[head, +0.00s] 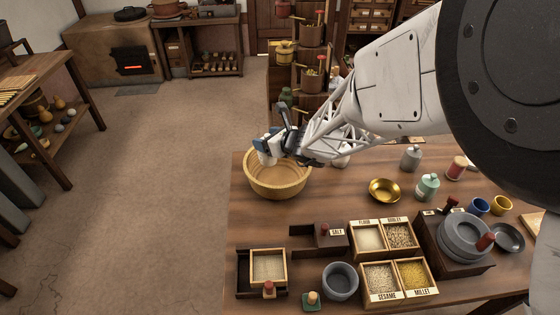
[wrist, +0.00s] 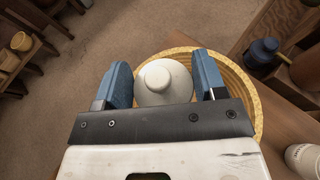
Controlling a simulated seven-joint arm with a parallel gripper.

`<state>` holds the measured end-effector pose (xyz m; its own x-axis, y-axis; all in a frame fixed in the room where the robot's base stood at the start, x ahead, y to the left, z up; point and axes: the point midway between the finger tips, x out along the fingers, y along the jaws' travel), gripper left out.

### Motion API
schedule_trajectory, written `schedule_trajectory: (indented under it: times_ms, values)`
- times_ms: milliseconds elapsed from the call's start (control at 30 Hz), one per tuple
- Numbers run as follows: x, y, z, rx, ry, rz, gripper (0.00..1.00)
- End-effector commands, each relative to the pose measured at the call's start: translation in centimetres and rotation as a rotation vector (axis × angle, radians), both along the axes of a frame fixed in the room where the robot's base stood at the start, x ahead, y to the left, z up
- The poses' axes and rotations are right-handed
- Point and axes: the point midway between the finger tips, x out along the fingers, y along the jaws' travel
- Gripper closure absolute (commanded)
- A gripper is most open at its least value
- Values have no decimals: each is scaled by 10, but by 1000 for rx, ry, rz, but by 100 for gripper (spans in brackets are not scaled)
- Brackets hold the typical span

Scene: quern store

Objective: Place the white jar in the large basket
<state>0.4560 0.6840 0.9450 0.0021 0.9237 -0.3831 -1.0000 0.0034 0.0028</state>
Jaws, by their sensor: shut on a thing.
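The white jar (wrist: 166,82) is between the two blue fingers of my gripper (wrist: 164,82) in the wrist view, with its round stopper facing the camera. My gripper is shut on it. The large basket (wrist: 243,92) lies behind the jar in that view. In the head view my gripper (head: 270,147) is over the large round woven basket (head: 279,186), at the table's far left corner. The jar (head: 267,159) is partly hidden by the fingers there. It appears upright at the basket's opening; I cannot tell whether it touches the basket floor.
On the wooden table (head: 215,0) side there is open floor to the left. A brass bowl (head: 385,190), a grey jar (head: 411,157) and a green jar (head: 427,187) stand right of the basket. Grain boxes (head: 380,280) and a quern (head: 465,238) are nearer.

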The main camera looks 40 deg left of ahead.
Motion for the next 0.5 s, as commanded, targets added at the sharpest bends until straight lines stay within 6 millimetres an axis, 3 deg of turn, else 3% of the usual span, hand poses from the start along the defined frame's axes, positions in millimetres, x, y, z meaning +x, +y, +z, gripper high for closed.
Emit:
schedule_trajectory:
  times_ms: [167,500]
  values:
    - [0,0,-6,0,0,0,89]
    - [0,0,-49,-1,1,0,89]
